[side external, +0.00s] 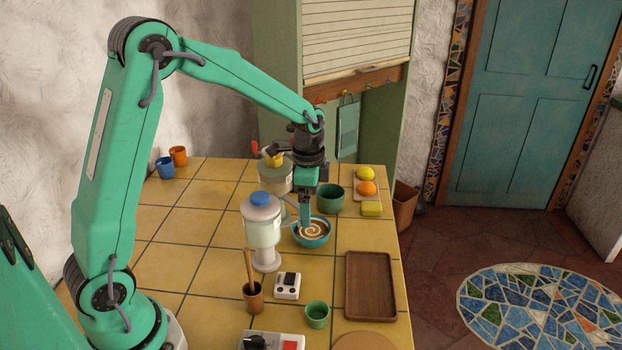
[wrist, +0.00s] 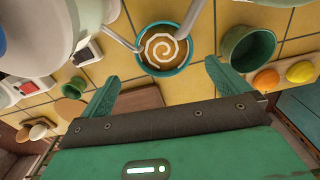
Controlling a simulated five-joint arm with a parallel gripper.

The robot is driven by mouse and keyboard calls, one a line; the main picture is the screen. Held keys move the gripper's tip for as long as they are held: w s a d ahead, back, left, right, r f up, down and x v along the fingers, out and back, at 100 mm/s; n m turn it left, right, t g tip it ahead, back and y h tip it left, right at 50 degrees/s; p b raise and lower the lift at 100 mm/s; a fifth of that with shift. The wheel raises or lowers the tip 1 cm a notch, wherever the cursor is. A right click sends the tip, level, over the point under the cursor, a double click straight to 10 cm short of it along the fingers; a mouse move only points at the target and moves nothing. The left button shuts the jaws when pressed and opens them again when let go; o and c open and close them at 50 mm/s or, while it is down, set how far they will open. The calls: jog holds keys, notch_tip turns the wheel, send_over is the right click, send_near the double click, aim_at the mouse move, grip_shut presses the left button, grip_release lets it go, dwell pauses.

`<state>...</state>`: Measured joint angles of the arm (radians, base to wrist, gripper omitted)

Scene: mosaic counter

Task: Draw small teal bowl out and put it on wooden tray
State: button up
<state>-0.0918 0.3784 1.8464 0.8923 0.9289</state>
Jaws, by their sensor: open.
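The small teal bowl (side external: 318,241) holds brown contents with a white swirl and stands upright on the tiles beside the blue-lidded blender. In the wrist view the bowl (wrist: 165,72) lies just beyond my fingertips, near the middle of the gap. My gripper (side external: 305,222) points down over the bowl, its fingers partly covering it. In the wrist view my gripper (wrist: 161,70) is open and empty. The rectangular wooden tray (side external: 370,287) lies empty, nearer the camera and right of the bowl. Part of the tray (wrist: 142,98) shows behind my fingers in the wrist view.
The blue-lidded blender (side external: 262,230) stands close left of the bowl, with a second appliance (side external: 275,178) behind. Grey handles flank the bowl in the wrist view. A green pot (side external: 330,198), orange (side external: 366,188) and lemon (side external: 366,173) stand behind. A green cup (side external: 317,315) is left of the tray.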

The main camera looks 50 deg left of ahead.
aim_at(312, 228)
jog(key=shift+w+a+f+m, duration=0.1)
jog(key=shift+w+f+m, duration=0.1)
jog(key=shift+f, duration=0.25)
jog(key=shift+w+a+f+m, duration=0.1)
jog(key=shift+w+f, duration=0.1)
jog(key=shift+f, duration=0.25)
jog(key=shift+f, duration=0.1)
jog(key=shift+f, duration=3.75)
jog(key=shift+d, duration=0.1)
jog(key=c, duration=0.9)
